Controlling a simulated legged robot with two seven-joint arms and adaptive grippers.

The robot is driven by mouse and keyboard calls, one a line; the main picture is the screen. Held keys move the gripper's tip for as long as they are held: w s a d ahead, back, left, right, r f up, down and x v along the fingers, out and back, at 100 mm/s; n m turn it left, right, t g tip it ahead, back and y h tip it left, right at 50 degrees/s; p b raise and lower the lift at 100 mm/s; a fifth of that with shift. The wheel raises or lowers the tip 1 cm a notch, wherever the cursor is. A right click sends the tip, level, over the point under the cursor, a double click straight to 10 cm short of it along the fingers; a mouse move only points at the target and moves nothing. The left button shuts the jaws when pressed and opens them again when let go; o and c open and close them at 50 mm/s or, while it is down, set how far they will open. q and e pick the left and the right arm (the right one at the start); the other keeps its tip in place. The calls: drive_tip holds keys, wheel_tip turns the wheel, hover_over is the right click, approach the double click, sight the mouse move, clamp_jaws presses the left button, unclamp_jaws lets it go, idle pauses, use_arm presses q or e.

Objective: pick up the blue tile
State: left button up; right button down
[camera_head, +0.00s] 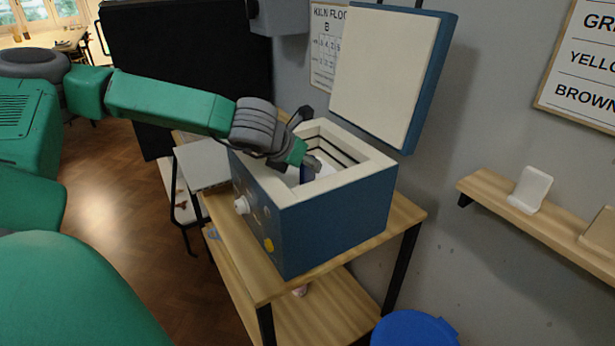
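My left gripper (311,164) reaches over the near left wall of the open blue kiln (335,222), with its fingertips down inside the chamber. A small dark blue patch (305,174) shows right beside the fingertips, inside the kiln. It may be the edge of the blue tile, but it is mostly hidden by the gripper and the kiln wall. Whether the fingers are closed on it cannot be told. A pale surface lies just right of the fingertips. My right gripper is not in view.
The kiln lid (390,75) stands raised behind the chamber. The kiln sits on a wooden stand (405,217). A wall shelf (545,225) at right holds a white tile (530,189) and a tan tile (600,233). A blue bin (415,330) stands below. Floor is open at left.

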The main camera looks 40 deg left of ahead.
use_arm(q)
drive_tip(key=x, duration=0.4)
drive_tip(key=shift+r, duration=0.1)
drive_tip(key=shift+s+a, duration=0.1)
drive_tip(key=shift+a, duration=0.05)
clamp_jaws()
